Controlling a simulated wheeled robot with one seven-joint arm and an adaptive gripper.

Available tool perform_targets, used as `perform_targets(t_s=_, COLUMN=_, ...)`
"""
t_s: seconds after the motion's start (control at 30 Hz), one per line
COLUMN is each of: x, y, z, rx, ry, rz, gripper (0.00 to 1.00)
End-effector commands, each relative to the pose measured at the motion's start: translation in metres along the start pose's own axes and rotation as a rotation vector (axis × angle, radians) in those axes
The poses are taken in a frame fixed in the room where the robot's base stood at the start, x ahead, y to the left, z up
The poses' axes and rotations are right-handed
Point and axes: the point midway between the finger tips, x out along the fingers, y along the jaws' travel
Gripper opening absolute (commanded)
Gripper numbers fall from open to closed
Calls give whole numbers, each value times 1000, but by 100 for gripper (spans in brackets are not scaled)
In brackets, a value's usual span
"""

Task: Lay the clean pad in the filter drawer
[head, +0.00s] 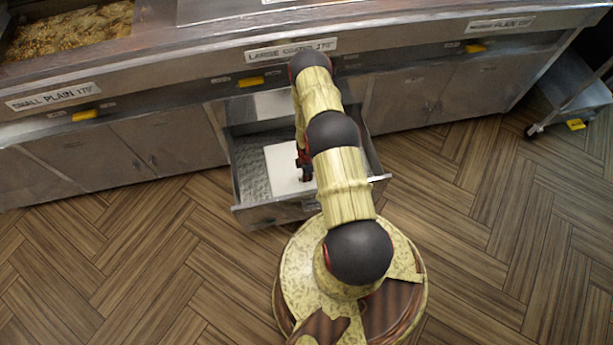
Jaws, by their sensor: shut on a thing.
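The filter drawer (250,217) is pulled out from the middle of the range, under the "LARGE COATED 170°" label. The clean pad (283,163) is a flat white sheet inside the outline of the drawer, right of the bare speckled drawer floor. My gripper (304,174) is over the drawer at the pad's right side, pointing down and shut on the pad. My arm hides the pad's right part and the drawer's middle right. I cannot tell whether the pad touches the drawer floor.
The range front (180,135) runs across behind the drawer, with yellow handles (251,82) along it. A fryer vat (70,32) with golden food is at top left. A metal cart (575,90) stands at far right. The wooden floor (130,250) is clear on both sides.

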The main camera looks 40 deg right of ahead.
Motion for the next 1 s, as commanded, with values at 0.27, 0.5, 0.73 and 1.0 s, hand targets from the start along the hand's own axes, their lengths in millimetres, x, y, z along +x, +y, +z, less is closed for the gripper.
perform_targets(t_s=0.27, x=0, y=0, z=0, rx=0, ry=0, rz=0, gripper=25)
perform_targets(t_s=0.5, x=0, y=0, z=0, rx=0, ry=0, rz=0, gripper=28)
perform_targets(t_s=0.73, x=-8, y=0, z=0, rx=0, ry=0, rz=1, gripper=28)
perform_targets(t_s=1.0, x=-61, y=1, z=0, rx=0, ry=0, rz=1, gripper=28)
